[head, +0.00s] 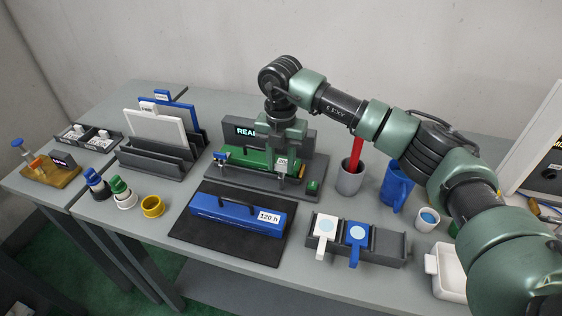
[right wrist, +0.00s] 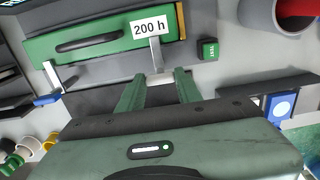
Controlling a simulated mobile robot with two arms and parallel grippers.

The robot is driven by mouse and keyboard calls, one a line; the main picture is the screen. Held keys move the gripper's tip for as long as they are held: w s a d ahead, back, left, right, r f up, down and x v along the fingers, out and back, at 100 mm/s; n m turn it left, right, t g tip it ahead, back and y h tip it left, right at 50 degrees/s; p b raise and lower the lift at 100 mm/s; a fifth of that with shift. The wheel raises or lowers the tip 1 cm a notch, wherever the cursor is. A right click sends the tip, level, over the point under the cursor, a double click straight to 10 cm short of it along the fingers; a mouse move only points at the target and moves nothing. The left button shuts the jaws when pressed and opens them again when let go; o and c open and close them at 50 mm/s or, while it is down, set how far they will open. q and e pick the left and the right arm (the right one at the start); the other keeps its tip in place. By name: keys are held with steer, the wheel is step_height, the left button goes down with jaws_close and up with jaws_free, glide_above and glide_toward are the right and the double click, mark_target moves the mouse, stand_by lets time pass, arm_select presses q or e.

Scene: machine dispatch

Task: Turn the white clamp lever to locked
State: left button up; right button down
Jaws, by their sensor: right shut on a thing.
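The clamp station (head: 230,182) is a dark grey fixture at the middle back of the table. It bears a green cartridge (right wrist: 95,45) labelled 200 h. The white clamp lever (right wrist: 160,79) is at the station's right clamp, below a grey clamp arm (right wrist: 156,52) that stands in front of the label. My right gripper (right wrist: 159,84) is shut on the white lever, with a finger on each side of it. In the head view my right gripper (head: 282,178) reaches down over the station and mostly hides the lever. My left gripper is not in view.
A blue lever (right wrist: 47,99) is at the station's left clamp. A green TEST button (right wrist: 208,49) sits at right. A blue 120 h cartridge (head: 230,212) lies on a black mat in front. A grey cup (head: 350,181) and blue jug (head: 394,190) stand to the right.

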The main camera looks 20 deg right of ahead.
mark_target(281, 166)
steer(key=c, duration=1)
jaws_free()
steer(key=shift+r, duration=0.1)
steer(key=shift+o, duration=0.2)
steer(key=shift+r, duration=0.5)
step_height(281, 166, up, 7)
steer(key=shift+f+b, duration=0.1)
steer(key=shift+b, duration=0.95)
